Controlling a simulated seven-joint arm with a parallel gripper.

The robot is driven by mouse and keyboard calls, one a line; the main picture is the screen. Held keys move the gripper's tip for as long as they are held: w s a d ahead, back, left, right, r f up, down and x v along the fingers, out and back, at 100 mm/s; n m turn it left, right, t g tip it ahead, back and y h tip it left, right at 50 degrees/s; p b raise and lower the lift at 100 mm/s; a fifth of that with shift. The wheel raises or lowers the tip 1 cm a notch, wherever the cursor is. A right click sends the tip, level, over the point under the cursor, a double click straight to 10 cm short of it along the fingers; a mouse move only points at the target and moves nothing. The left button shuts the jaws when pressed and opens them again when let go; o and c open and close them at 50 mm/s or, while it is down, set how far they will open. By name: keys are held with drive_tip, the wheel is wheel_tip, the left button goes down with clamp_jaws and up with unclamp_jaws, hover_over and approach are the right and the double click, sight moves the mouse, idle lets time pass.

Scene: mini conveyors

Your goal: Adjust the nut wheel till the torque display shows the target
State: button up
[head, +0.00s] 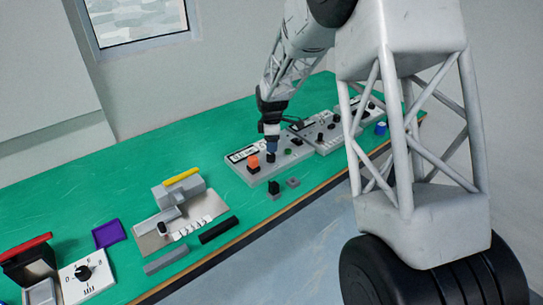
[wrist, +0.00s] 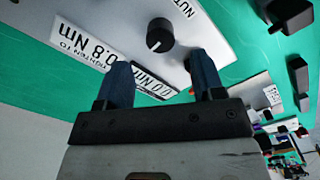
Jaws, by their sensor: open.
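The black nut wheel (wrist: 160,35) is a round knob with a pale pointer line, on a light panel (wrist: 228,35) marked NUT. My gripper (wrist: 162,72) is open, its two blue fingers apart and the wheel showing just beyond their tips, roughly between them; contact cannot be told. The target label (wrist: 88,48) reads 0.8 Nm, upside down. A second label (wrist: 152,85), partly hidden by a finger, seems to read 0.0 Nm. In the head view my gripper (head: 271,150) points down over the grey panel (head: 240,172), beside an orange block (head: 253,163).
More control panels (head: 330,143) stand close on the right, with a blue cylinder (head: 381,128) beyond. Small dark blocks (head: 274,187) lie in front. On the left are a grey fixture with a yellow bar (head: 183,176), a purple tray (head: 108,233) and a dial box (head: 84,273). Green tabletop is clear behind.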

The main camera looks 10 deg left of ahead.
sight(272, 155)
drive_tip(key=shift+f, duration=3.25)
drive_tip(key=shift+c, duration=0.3)
drive_tip(key=c, duration=0.9)
drive_tip(key=shift+o, duration=0.2)
